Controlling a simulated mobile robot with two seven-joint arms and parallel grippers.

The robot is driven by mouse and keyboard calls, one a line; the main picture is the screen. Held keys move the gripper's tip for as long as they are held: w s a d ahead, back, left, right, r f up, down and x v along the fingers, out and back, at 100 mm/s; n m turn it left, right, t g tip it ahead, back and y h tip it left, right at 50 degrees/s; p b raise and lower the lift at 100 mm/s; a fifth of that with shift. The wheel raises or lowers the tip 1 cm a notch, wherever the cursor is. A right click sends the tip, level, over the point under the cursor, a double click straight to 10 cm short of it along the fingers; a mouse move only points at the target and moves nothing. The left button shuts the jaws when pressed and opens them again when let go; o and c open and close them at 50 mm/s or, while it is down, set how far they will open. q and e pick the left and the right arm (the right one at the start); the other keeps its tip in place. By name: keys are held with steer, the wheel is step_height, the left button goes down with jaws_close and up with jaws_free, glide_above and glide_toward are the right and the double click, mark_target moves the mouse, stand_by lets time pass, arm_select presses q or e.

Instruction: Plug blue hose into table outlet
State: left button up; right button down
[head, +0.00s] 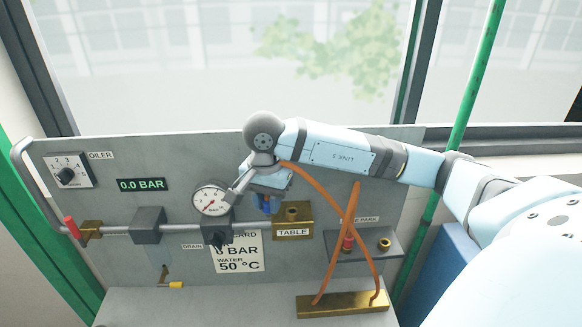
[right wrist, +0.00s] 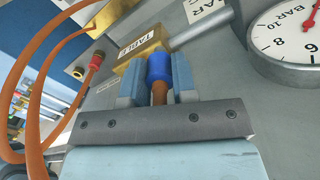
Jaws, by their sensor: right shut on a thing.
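My right gripper (head: 266,193) is shut on the blue hose plug (head: 263,204), just left of the brass table outlet (head: 293,232). In the right wrist view, the blue plug (right wrist: 159,68) sits between the two fingers (right wrist: 157,78), with a short orange-brown hose end behind it. The plug's front points at the brass outlet block labelled TABLE (right wrist: 128,62). I cannot tell whether the plug touches the outlet or is seated in it. An orange hose (head: 325,203) runs from the gripper down to the brass manifold (head: 347,304). My left gripper is not in view.
A red plug (head: 347,243) on a second orange hose stands at the park bracket (head: 362,247), right of the outlet. A pressure gauge (head: 210,199), a valve and a pipe lie left of the gripper. The grey panel (head: 110,270) stands behind.

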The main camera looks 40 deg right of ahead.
steer(key=s+d+r+m, duration=0.1)
steer(key=d+r+m, duration=0.4)
steer(key=m, duration=0.2)
steer(key=f+b, duration=0.2)
steer(key=d+f+b, duration=0.1)
steer(key=f+b, duration=0.1)
steer(key=shift+s+b, duration=0.15)
steer(key=shift+b, duration=0.2)
steer(key=shift+f+b, duration=0.4)
steer(key=shift+b, duration=0.05)
steer(key=shift+f, duration=0.1)
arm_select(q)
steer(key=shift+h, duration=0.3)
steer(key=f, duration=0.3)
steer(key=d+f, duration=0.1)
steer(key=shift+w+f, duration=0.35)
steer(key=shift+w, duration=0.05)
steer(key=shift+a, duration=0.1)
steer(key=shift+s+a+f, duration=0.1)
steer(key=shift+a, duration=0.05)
